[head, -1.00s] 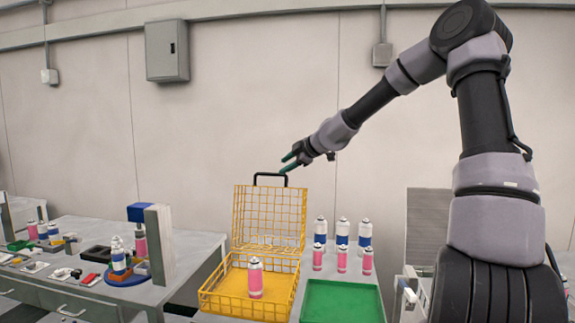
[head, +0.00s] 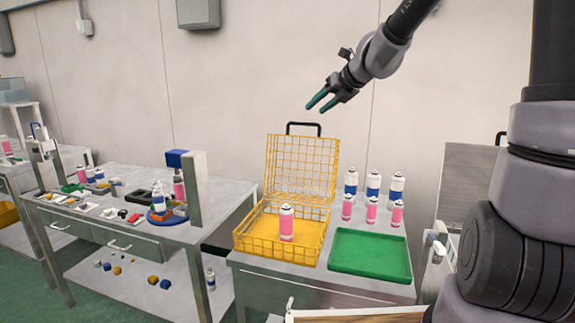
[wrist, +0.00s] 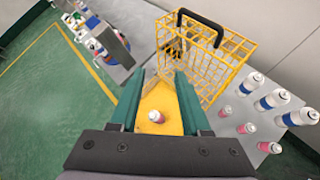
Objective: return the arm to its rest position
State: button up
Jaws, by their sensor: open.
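My gripper (head: 322,101) is open and empty, with green fingers, in the air above the back of the yellow wire basket. In the wrist view its fingers (wrist: 160,98) are spread apart with nothing between them at their height. The yellow basket (head: 243,244) stands on the right-hand table with its lid raised against the back and a black handle on top. One pink can (head: 287,226) stands upright inside it; it also shows far below the fingers in the wrist view (wrist: 156,117).
A green tray (head: 370,262) lies empty right of the basket. Behind it stand several blue-and-white cans (head: 373,186) and pink cans (head: 371,210). A left table (head: 75,215) holds a crimping station and small parts. The air around my gripper is clear.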

jog(key=s+d+r+n+h, duration=0.1)
jog(key=s+d+n, duration=0.4)
jog(key=s+n, duration=0.4)
jog(key=s+d+r+n+g+h, duration=0.1)
jog(key=s+d+n, duration=0.4)
jog(key=s+n, duration=0.5)
jog(key=s+d+n+h, duration=0.2)
jog(key=s+d+n, duration=0.2)
jog(key=s+n, duration=0.5)
jog(key=shift+s+d+r+n+g+h, duration=0.2)
jog(key=shift+d+r+n+g+h, duration=0.1)
jog(key=shift+d+r+n, duration=0.1)
